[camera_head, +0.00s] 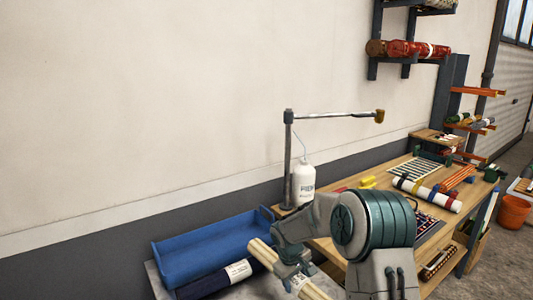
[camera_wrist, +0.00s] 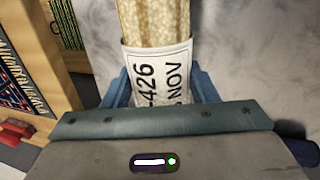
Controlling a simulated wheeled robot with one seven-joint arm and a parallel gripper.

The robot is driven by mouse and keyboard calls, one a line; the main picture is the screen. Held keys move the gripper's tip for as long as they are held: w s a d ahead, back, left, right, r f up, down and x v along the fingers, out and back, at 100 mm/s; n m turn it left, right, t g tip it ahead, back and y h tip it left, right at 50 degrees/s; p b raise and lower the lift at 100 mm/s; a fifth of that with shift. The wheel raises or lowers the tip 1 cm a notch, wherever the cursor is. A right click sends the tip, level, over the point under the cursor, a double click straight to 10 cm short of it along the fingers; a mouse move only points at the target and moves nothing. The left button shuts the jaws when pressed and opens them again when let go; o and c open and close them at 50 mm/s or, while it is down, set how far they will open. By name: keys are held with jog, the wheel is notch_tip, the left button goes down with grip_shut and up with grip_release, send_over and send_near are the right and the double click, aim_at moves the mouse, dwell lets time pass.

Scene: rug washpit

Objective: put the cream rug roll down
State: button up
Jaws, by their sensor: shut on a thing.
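The cream rug roll (camera_head: 264,251) is in my gripper (camera_head: 290,272), low in the head view, just in front of a blue tray. In the wrist view the cream roll (camera_wrist: 155,22) runs up from between the blue fingers of my gripper (camera_wrist: 160,90). A white label (camera_wrist: 157,70) with "426" and "NOV" wraps it at the grip. A grey, marbled surface (camera_wrist: 235,45) lies beneath the roll in the wrist view. I cannot tell whether the roll touches it. My arm hides part of the roll in the head view.
A blue tray (camera_head: 215,250) stands at left, with a dark navy roll (camera_head: 215,281) in front of it. A wooden bench (camera_head: 440,222) at right holds a striped roll (camera_head: 427,194) and small rugs. A white bottle (camera_head: 303,184) stands by a metal post (camera_head: 288,160) with a horizontal arm.

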aim_at(318, 295)
jog(key=s+d+m, duration=0.2)
jog(key=s+d+m+g, duration=0.1)
jog(key=s+d+m, duration=0.1)
jog(key=m, duration=0.1)
jog(key=s+d+m, duration=0.2)
jog(key=s, duration=0.1)
jog(key=shift+s+f+g+h, duration=0.1)
jog(key=shift+f+g+h, duration=0.15)
jog(key=shift+g+h, duration=0.05)
jog(key=shift+m, duration=0.3)
jog(key=s+f, duration=0.4)
jog(key=f, duration=0.1)
jog(key=shift+s+d+f, duration=0.1)
jog(key=shift+s+f, duration=0.15)
jog(key=shift+s, duration=0.05)
jog(key=shift+s+f, duration=0.1)
jog(key=shift+s, duration=0.05)
